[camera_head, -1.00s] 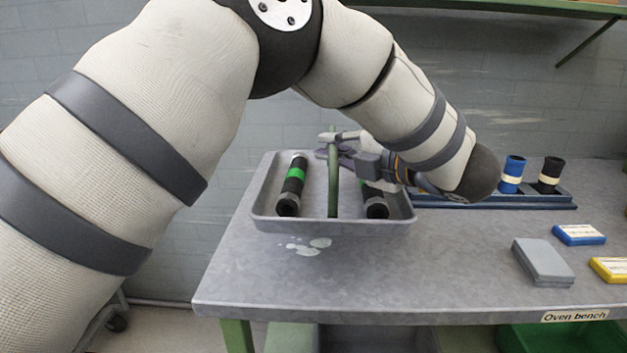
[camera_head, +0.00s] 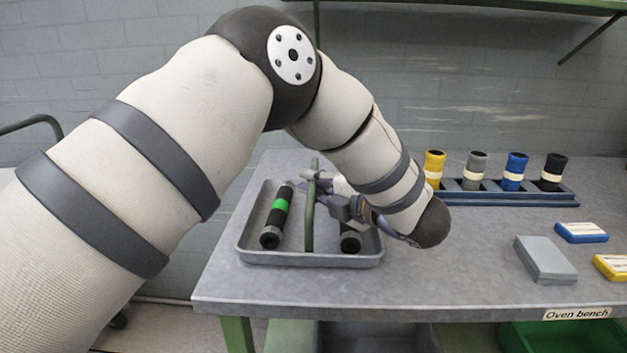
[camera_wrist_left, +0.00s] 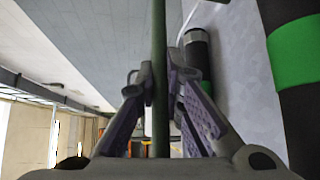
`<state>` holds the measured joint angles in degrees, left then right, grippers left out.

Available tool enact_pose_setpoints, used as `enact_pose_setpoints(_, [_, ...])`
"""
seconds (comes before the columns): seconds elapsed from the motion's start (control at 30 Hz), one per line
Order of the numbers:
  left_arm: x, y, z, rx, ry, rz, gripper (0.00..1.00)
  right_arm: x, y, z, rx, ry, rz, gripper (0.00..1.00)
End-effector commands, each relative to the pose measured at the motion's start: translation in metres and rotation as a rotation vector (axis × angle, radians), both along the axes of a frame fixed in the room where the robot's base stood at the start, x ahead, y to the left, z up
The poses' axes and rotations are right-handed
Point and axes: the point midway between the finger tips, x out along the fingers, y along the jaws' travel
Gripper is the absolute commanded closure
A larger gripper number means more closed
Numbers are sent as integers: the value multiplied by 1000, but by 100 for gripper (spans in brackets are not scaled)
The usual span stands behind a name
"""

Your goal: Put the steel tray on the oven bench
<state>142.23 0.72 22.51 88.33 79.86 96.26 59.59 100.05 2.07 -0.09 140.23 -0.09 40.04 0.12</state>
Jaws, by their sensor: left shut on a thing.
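The steel tray (camera_head: 318,259) is a shallow grey pan at the left end of the oven bench (camera_head: 420,290). It holds two black cylinders, one with a green band (camera_head: 277,215) and one (camera_head: 350,239) partly hidden behind my arm. A green handle bar (camera_head: 309,215) rises over the tray's middle. My left gripper (camera_head: 312,186) is shut on this handle; in the left wrist view the fingers (camera_wrist_left: 160,95) close on both sides of the green bar (camera_wrist_left: 159,60). Whether the tray touches the bench top I cannot tell for certain. My right gripper is not in view.
A blue rack (camera_head: 510,196) with yellow, grey, blue and black cups stands at the back right. A grey block (camera_head: 545,259), a blue box (camera_head: 580,232) and a yellow box (camera_head: 611,266) lie at the right. The bench middle is clear.

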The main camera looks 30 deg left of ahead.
Motion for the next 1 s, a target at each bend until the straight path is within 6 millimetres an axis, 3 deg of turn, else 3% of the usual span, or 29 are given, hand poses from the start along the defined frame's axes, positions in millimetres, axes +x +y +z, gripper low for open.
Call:
enact_pose_setpoints(0.03, [0,0,-1,0,0,0,87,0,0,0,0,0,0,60])
enact_pose_setpoints(0.1, [0,0,0,0,0,0,71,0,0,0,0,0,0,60])
enact_pose_setpoints(0.47, [-1,-4,3,-1,0,-2,71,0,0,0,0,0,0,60])
enact_pose_setpoints(0.8, [-24,-86,13,-1,2,-3,71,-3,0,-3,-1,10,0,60])
enact_pose_setpoints(1.0, [-32,-112,18,1,2,-1,71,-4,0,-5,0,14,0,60])
